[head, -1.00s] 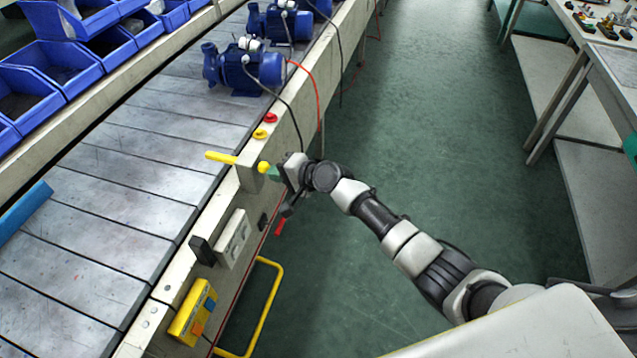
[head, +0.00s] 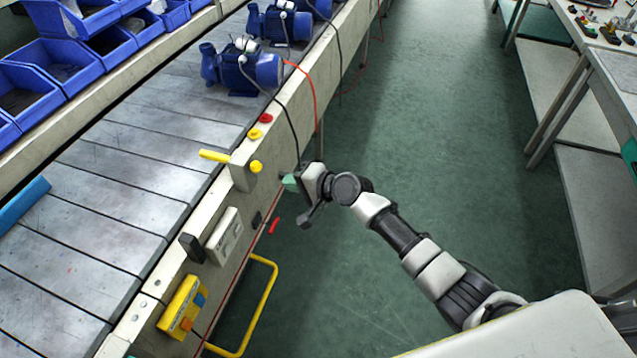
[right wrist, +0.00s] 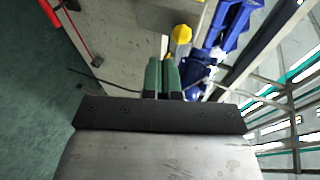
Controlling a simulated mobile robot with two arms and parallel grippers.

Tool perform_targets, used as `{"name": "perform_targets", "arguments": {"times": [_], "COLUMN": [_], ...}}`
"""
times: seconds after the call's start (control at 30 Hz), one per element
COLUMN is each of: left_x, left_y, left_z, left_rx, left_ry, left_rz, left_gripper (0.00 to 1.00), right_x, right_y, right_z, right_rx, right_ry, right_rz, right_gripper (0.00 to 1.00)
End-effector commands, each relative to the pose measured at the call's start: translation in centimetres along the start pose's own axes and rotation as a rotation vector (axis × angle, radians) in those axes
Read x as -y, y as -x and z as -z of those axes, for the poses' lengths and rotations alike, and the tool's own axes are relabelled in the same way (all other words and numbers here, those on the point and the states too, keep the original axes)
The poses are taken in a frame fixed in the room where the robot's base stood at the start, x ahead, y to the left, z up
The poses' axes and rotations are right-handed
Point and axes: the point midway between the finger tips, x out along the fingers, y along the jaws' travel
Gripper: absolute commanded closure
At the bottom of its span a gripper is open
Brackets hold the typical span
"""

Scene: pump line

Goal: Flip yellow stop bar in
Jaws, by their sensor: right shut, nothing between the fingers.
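The yellow stop bar (head: 214,156) sticks out over the near edge of the conveyor, pointing left across the slats. Its yellow round knob (head: 256,166) is on the aisle side of a grey bracket (head: 243,176) on the rail; the knob also shows in the right wrist view (right wrist: 182,34). My right gripper (head: 288,181) is to the right of the knob, apart from it, beside the conveyor's side. Its green fingers (right wrist: 162,76) are together and empty, with the knob just beyond their tips in the wrist view. My left gripper is not in view.
Blue pumps (head: 240,70) stand on the conveyor (head: 130,190) farther along, with cables hanging over the rail. Red (head: 266,118) and yellow (head: 254,133) buttons sit on the rail. A yellow control box (head: 182,308) and yellow tube frame (head: 268,300) are nearer. The aisle floor is clear.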

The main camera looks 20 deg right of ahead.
Motion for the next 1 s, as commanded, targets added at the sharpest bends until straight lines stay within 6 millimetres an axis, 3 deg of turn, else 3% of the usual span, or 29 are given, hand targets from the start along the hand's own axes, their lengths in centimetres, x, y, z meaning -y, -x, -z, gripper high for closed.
{"name": "perform_targets", "arguments": {"times": [0.2,0.4,1.0], "left_x": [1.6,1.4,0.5], "left_y": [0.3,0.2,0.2], "left_z": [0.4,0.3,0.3], "left_rx": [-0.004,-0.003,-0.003], "left_ry": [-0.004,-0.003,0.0], "left_rz": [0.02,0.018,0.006], "left_gripper": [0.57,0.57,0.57], "right_x": [-0.1,-0.1,-0.1], "right_y": [4.0,6.1,6.5], "right_z": [0.1,0.1,0.1], "right_rx": [-0.002,-0.001,-0.001], "right_ry": [0.001,-0.001,0.0], "right_rz": [-0.002,-0.002,-0.002], "right_gripper": [1.0,1.0,1.0]}}
